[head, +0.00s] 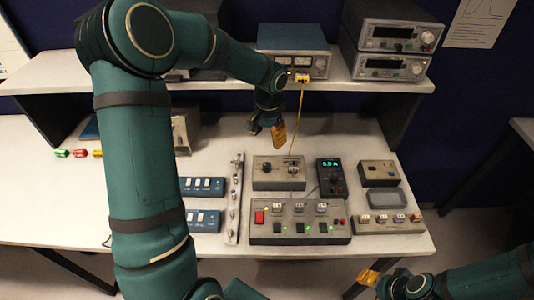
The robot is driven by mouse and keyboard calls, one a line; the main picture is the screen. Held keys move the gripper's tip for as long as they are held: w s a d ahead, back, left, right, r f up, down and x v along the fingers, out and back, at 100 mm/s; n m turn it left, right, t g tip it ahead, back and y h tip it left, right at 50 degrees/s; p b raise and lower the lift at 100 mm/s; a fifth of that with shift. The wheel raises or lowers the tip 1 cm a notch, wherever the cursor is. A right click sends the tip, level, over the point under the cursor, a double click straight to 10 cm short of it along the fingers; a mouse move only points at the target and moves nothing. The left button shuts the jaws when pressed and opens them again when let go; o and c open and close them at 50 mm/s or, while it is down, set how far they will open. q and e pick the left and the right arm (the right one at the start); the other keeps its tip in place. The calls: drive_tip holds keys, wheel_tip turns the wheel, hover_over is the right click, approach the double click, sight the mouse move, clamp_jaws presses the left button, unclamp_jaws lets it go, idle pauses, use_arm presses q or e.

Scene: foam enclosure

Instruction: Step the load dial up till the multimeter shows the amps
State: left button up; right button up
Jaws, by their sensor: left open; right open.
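The load dial looks to be the dark round knob (266,166) on a grey box (262,182) at the middle of the bench. The multimeter (331,186) is a dark handheld unit right of that box. Its green display shows small digits ending in A, too small to read surely. My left gripper (267,130) is open and empty, pointing down above and behind the dial box, apart from the knob. My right gripper (371,282) is open and empty at the lower right, beyond the bench's front edge.
A switch panel (300,238) with green lights stands in front of the dial box. Small boxes (379,173) stand right of the multimeter. Blue switch blocks (203,187) lie left. A yellow lead (303,105) hangs from the shelf (385,84), where instruments (396,50) stand.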

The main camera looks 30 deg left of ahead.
sight(267, 165)
use_arm(q)
wheel_tip(267, 165, down, 14)
drive_tip(key=shift+a+r, duration=0.15)
idle(0.4)
clamp_jaws()
